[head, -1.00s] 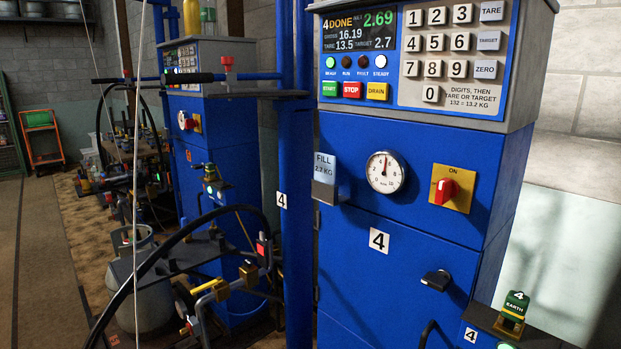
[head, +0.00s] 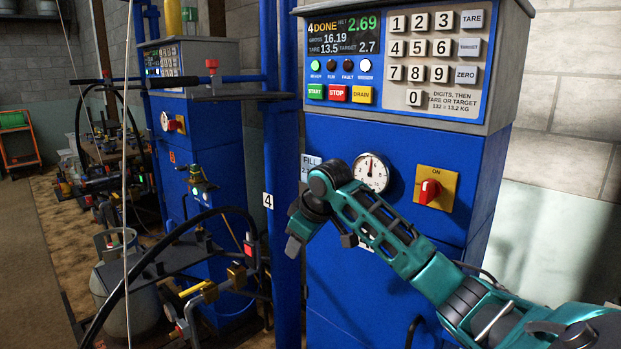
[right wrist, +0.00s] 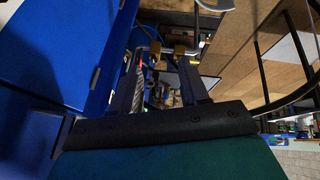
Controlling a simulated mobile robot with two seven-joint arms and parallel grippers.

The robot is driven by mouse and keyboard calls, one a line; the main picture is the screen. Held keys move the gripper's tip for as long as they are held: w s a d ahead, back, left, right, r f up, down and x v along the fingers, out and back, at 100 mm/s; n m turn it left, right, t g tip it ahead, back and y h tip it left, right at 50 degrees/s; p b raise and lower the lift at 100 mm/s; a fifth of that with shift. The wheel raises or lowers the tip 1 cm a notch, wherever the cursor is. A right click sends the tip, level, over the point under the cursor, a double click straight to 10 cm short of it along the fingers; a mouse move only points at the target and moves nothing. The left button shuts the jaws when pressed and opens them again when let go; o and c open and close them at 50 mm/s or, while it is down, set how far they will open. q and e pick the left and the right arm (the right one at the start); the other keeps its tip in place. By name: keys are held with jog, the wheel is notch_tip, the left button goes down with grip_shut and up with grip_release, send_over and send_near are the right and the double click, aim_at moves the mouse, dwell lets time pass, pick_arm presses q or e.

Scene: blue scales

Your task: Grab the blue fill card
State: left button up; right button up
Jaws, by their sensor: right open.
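The fill card (head: 309,162) is a pale blue-grey card on the left front of the blue scale cabinet (head: 345,315). Only its upper part with the word FILL shows in the head view; my right gripper and wrist hide the rest and its holder. My left gripper is not in view.
The keypad panel (head: 405,60) is above, with a round gauge (head: 371,172) and red switch (head: 429,190) below it. A blue post (head: 283,200) stands close left of the cabinet. A black hose (head: 170,235) and a gas cylinder (head: 128,290) are farther left.

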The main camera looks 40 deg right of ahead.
aim_at(312, 158)
jog(key=s+d+r+g, duration=0.1)
jog(key=s+d+r, duration=0.25)
jog(key=r, duration=0.55)
jog(key=s+d+r, duration=0.3)
jog(key=d+r, duration=0.1)
jog(key=r, duration=0.4)
jog(key=shift+m, duration=0.3)
jog(key=w+p, duration=0.1)
jog(key=w, duration=0.6)
jog(key=w+d+p, duration=0.1)
jog(key=w, duration=0.3)
jog(key=shift+w+r+p, duration=0.1)
jog(key=shift+w+p, duration=0.2)
jog(key=shift+p, duration=0.05)
jog(key=shift+x, duration=2.65)
jog(key=shift+r, duration=0.1)
grip_shut()
